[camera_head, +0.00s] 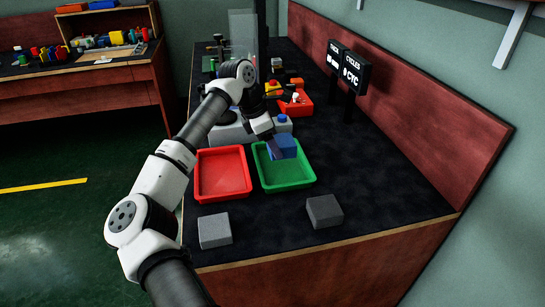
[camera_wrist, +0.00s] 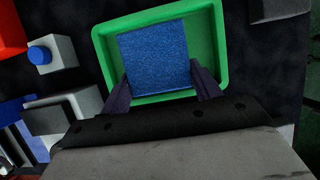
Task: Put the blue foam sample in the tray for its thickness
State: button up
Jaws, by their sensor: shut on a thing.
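The blue foam sample (camera_head: 284,146) is a blue block held between the two dark fingers of my gripper (camera_head: 272,150). In the wrist view the sample (camera_wrist: 154,55) sits between the fingertips (camera_wrist: 160,86), over the green tray (camera_wrist: 211,50). In the head view it is above the back part of the green tray (camera_head: 290,183), whose floor shows empty in front. The red tray (camera_head: 222,190) stands just left of the green one and is empty. Whether the sample touches the green tray cannot be told.
Two grey foam blocks lie near the bench's front edge, one at left (camera_head: 214,230) and one at right (camera_head: 324,211). A grey device with a blue button (camera_head: 282,120) stands behind the trays. A black display (camera_head: 348,70) stands at the right by the red backboard (camera_head: 420,110).

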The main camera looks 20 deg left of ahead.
aim_at(269, 150)
jog(key=shift+f, duration=2.7)
jog(key=shift+f, duration=0.15)
jog(key=o, duration=1)
jog(key=v, duration=1.2)
jog(key=shift+r, duration=0.25)
jog(key=shift+w, duration=0.1)
